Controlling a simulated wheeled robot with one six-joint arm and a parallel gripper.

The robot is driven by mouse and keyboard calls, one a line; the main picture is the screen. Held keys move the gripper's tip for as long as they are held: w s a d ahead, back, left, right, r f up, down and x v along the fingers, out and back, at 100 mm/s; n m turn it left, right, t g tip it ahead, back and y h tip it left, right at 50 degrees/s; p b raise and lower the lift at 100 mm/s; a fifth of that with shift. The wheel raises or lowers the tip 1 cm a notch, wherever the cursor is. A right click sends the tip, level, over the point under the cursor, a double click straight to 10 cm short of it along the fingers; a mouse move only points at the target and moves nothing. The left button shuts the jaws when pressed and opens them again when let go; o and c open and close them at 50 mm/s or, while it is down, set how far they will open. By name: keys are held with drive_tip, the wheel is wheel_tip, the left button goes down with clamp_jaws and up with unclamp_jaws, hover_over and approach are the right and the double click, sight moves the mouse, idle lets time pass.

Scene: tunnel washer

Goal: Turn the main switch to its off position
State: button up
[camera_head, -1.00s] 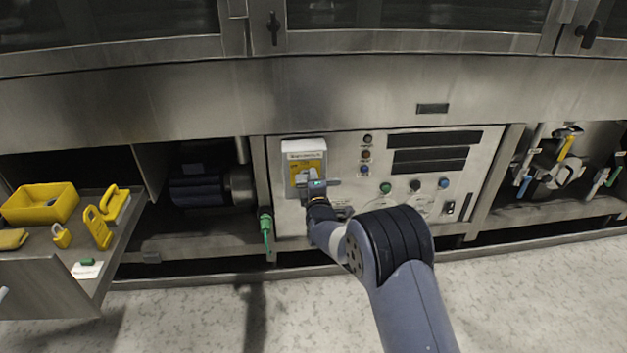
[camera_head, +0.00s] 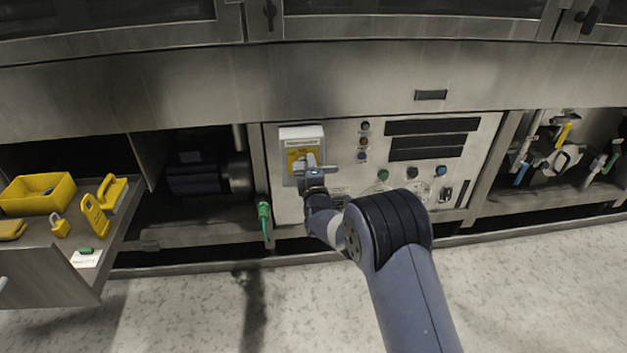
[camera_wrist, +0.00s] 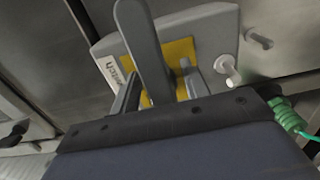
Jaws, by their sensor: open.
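The main switch (camera_head: 301,142) is a pale box with a yellow plate and a label strip, at the upper left of the control panel. In the wrist view its yellow plate (camera_wrist: 181,52) shows behind the fingers, with the label reading "switch" at its left. My gripper (camera_head: 313,168) is in front of the lower part of the switch, and its fingers (camera_wrist: 158,70) are open.
The control panel (camera_head: 340,205) carries several coloured buttons and dark displays.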

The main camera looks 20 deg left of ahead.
drive_tip(key=p+v, duration=0.2)
drive_tip(key=v, duration=0.8)
drive_tip(key=shift+a, duration=0.1)
drive_tip(key=shift+b+x, duration=1.2)
drive_tip(key=shift+x, duration=4.2)
drive_tip(key=shift+s+d, duration=0.35)
drive_tip(key=shift+s, duration=0.1)
drive_tip(key=p+v, duration=0.2)
drive_tip(key=v, duration=0.7)
drive_tip(key=b+x, duration=0.2)
drive_tip(key=x, duration=0.8)
drive_tip(key=shift+w+f, duration=0.1)
drive_tip(key=shift+w, duration=0.1)
drive_tip(key=m, duration=0.1)
drive_tip(key=m+b, duration=0.1)
drive_tip(key=m, duration=0.2)
drive_tip(key=shift+s+f+m, duration=0.2)
drive_tip(key=shift+f+m, duration=0.1)
